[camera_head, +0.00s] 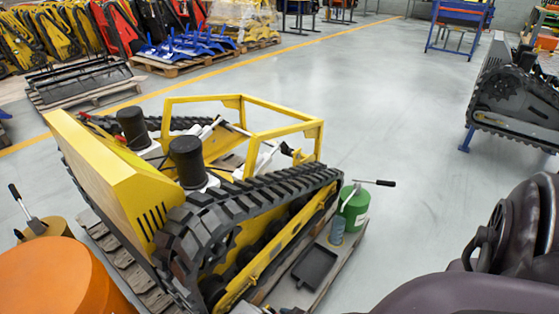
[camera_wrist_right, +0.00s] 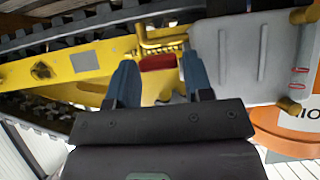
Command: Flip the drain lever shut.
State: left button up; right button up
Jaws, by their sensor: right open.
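The yellow tracked carrier (camera_head: 110,165) stands on a pallet at left centre in the head view. The right wrist view shows its yellow side frame (camera_wrist_right: 80,62) close up. A small red part (camera_wrist_right: 158,62), which looks like the drain lever's grip, shows there on a yellow plate. My right gripper (camera_wrist_right: 158,70) is open, with one blue-grey finger on either side of the red part in the picture. I cannot tell whether the fingers touch it. The lever's pivot and the drain are not clear. My left gripper is in no view.
In the wrist view a grey panel (camera_wrist_right: 245,55) is right of the fingers, above an orange container (camera_wrist_right: 285,125). The head view shows an orange drum (camera_head: 60,280), a green can (camera_head: 354,205) and a black tray (camera_head: 314,267). Open floor (camera_head: 400,130) lies right.

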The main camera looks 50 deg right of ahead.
pick_arm(q)
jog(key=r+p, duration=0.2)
jog(key=p, duration=0.1)
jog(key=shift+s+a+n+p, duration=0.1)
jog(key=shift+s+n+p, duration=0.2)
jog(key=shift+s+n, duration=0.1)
pick_arm(e)
jog(key=v, duration=0.9)
jog(key=shift+s+r, duration=0.3)
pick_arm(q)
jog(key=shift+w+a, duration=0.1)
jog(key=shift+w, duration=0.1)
pick_arm(e)
jog(key=shift+d, duration=0.1)
